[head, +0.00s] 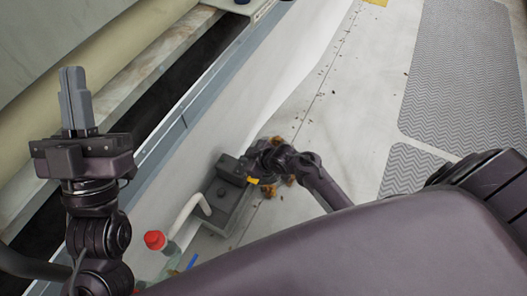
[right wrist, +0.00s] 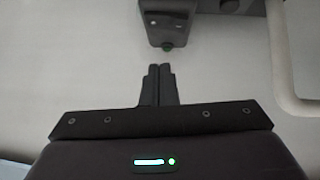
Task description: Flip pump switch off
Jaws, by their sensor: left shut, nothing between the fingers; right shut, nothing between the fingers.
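My right gripper (right wrist: 157,68) is shut and empty in the right wrist view, its fingertips together. A small gap shows between tips and box. In the head view, my right arm reaches a grey unit (head: 222,210) by the wall; the right fingertips are not clear there. My left gripper (head: 75,72) is shut and empty, pointing up, away from the unit.
A white bent pipe (head: 190,208) stands beside the grey unit. A red-capped bottle (head: 155,240) is nearby. A pale wall panel (head: 235,85) runs along the left. Grey mats (head: 462,75) lie on the floor at right. Small debris is scattered on the floor.

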